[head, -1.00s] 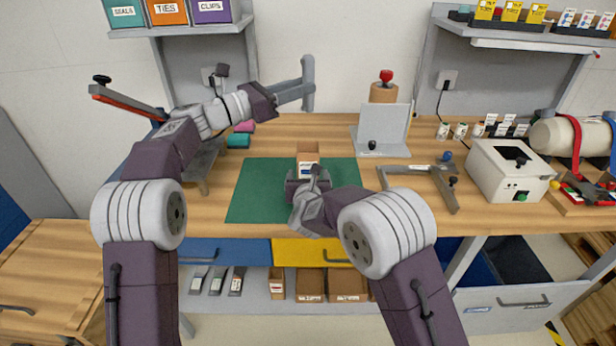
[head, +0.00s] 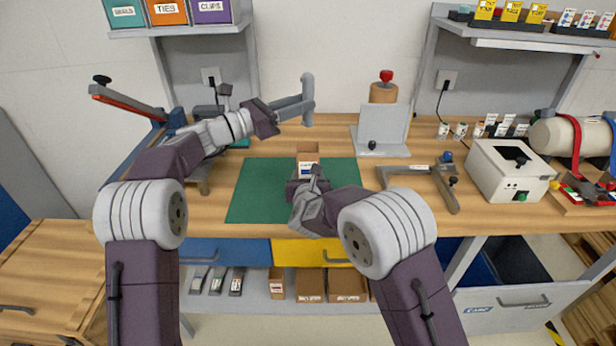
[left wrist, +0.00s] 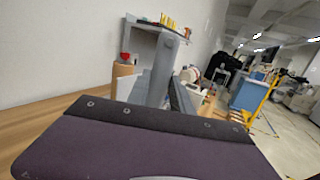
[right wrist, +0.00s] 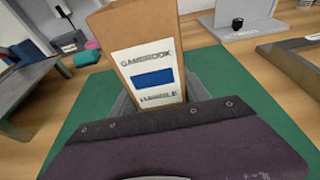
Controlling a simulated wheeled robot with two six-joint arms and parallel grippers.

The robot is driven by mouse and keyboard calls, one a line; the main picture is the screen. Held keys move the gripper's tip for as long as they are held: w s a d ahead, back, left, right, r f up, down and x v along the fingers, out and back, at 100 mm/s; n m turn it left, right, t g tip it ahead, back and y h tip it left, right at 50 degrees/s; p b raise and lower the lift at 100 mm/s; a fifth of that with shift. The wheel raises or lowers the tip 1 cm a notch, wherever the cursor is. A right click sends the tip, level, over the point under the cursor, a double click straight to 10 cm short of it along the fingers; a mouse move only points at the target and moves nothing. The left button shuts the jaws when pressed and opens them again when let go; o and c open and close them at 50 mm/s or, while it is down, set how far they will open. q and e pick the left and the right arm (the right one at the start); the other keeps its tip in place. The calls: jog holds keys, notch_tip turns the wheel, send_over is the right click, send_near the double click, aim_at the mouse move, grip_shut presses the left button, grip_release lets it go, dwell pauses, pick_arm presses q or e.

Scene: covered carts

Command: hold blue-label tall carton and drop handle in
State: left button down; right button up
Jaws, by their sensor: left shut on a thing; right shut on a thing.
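The blue-label tall carton (head: 308,158) stands upright on the green mat (head: 251,190) in the head view. Its white label with a blue block fills the middle of the right wrist view (right wrist: 152,79). My right gripper (head: 308,184) is shut on the carton's lower part. My left gripper (head: 291,108) is shut on the grey handle (head: 308,92), an upright bar with a rounded top, held behind the carton and above its level in the picture. The handle also shows in the left wrist view (left wrist: 165,68). The inside of the carton cannot be made out.
A grey stand with a black knob (head: 382,132) is at the back right of the mat. A grey angled bracket (head: 432,182) and a white box (head: 508,170) lie further right. A red-handled lever tool (head: 127,103) is at the left. The mat's left part is bare.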

pick_arm(q)
jog(key=shift+f, duration=2.45)
jog(key=shift+f, duration=0.25)
jog(key=shift+f, duration=1.6)
jog(key=shift+f, duration=0.15)
jog(key=c, duration=1.1)
grip_release()
jog(key=shift+o, duration=0.2)
send_near(304, 123)
jog(key=a+f, duration=0.1)
jog(key=s+a+f, duration=0.1)
jog(key=a+f, duration=0.1)
jog(key=shift+s+f, duration=0.3)
jog(key=shift+f, duration=0.1)
